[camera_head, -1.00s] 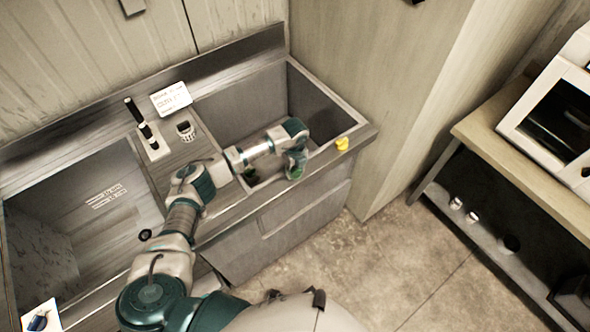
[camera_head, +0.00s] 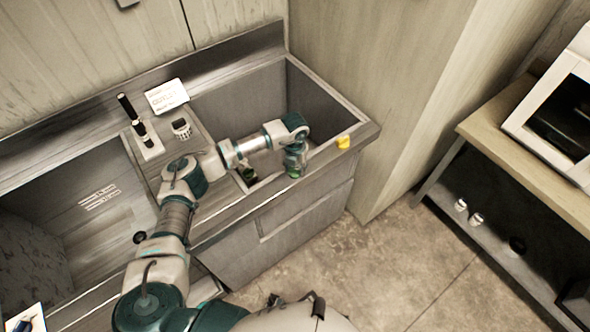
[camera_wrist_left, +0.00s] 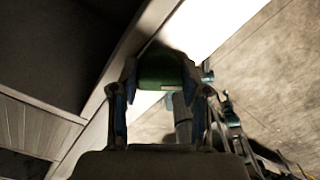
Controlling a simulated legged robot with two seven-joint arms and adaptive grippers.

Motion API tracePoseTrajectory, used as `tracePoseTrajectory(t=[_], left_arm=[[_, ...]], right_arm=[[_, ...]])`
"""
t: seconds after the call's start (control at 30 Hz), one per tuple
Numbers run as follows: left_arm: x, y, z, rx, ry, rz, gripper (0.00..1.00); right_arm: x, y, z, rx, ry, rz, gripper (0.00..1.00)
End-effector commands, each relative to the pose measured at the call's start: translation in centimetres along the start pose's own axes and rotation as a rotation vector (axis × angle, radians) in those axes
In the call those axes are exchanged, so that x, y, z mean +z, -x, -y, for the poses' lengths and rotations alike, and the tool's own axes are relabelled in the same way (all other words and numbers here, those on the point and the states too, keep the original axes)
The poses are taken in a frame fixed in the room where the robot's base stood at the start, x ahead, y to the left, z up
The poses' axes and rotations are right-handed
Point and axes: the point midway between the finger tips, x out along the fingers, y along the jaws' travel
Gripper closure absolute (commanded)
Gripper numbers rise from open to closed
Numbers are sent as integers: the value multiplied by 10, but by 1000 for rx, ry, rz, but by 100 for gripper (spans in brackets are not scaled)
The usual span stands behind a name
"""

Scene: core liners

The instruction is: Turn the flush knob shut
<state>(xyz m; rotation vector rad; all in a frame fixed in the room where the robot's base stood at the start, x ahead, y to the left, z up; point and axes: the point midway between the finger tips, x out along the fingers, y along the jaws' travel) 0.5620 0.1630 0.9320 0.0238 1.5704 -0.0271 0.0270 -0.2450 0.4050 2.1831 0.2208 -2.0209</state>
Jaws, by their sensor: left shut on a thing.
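A green knob (camera_wrist_left: 165,68) sits between my left gripper's two fingers (camera_wrist_left: 163,95) in the left wrist view. The fingers are shut on its sides. In the head view my left gripper (camera_head: 294,166) points down at the front rim of the right-hand basin, and a bit of green (camera_head: 293,174) shows at its fingertips. The gripper covers most of the knob there, so I cannot read how far it is turned. My right gripper is in neither view.
A yellow knob (camera_head: 343,142) sits on the front rim to the right, and a black knob (camera_head: 140,238) to the left. A shelf (camera_head: 530,165) stands at right.

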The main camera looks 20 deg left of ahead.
Motion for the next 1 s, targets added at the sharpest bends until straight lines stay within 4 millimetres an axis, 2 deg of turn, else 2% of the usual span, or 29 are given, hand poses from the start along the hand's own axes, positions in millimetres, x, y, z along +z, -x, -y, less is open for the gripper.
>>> tracePoseTrajectory(t=[0.03, 0.2, 0.3, 0.6, 1.0], left_arm=[[-2, -5, 0, 2, -44, -7, 89], [-3, -6, 0, 3, -204, -10, 89], [-3, -6, 0, 2, -293, -10, 89], [-3, -5, 0, 1, -510, -11, 89], [-3, -4, -1, 1, -638, -12, 89]], right_arm=[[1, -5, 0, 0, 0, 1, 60], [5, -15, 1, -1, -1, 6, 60], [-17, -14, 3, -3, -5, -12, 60], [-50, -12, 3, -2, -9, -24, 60], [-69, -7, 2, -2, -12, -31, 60]])
